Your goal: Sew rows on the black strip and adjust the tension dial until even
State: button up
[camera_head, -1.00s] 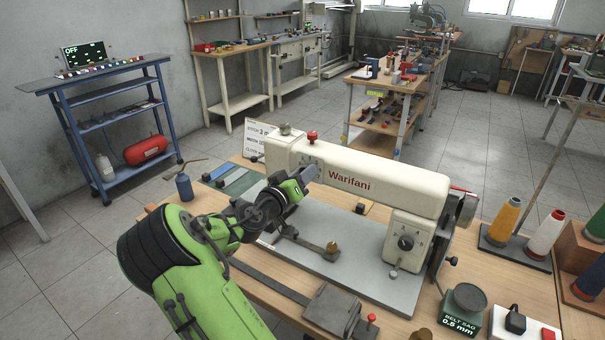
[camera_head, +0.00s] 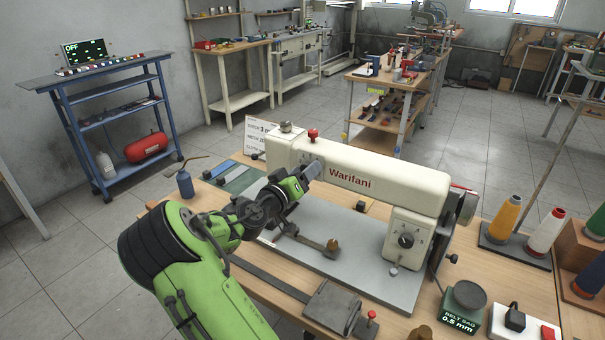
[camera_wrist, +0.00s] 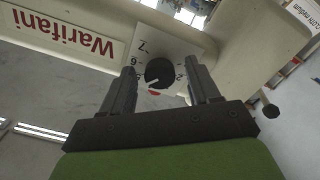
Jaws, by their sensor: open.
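A cream sewing machine (camera_head: 360,180) marked Warifani stands on a grey bed plate (camera_head: 335,275). In the wrist view, a black round dial (camera_wrist: 159,72) with a pale pointer sits on a numbered plate (camera_wrist: 178,45); a red mark shows beside it. My gripper (camera_wrist: 160,70) is open, one finger on each side of the dial. I cannot tell whether they touch it. In the head view my gripper (camera_head: 314,170) is at the machine's left end and hides this dial. A black strip (camera_head: 270,284) lies along the table front, running to a grey metal block (camera_head: 332,307).
Thread spools (camera_head: 506,217) stand at the right. A round gauge (camera_head: 467,297) reads belt sag 0.5 mm, beside a white switch box (camera_head: 518,322). A second knob (camera_head: 406,241) is on the machine's right.

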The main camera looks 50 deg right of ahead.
jog(key=s+a, duration=0.1)
jog(key=a, duration=1.4)
jog(key=shift+s+a+p, duration=0.25)
jog(key=shift+a+p, duration=0.05)
jog(key=shift+a, duration=0.05)
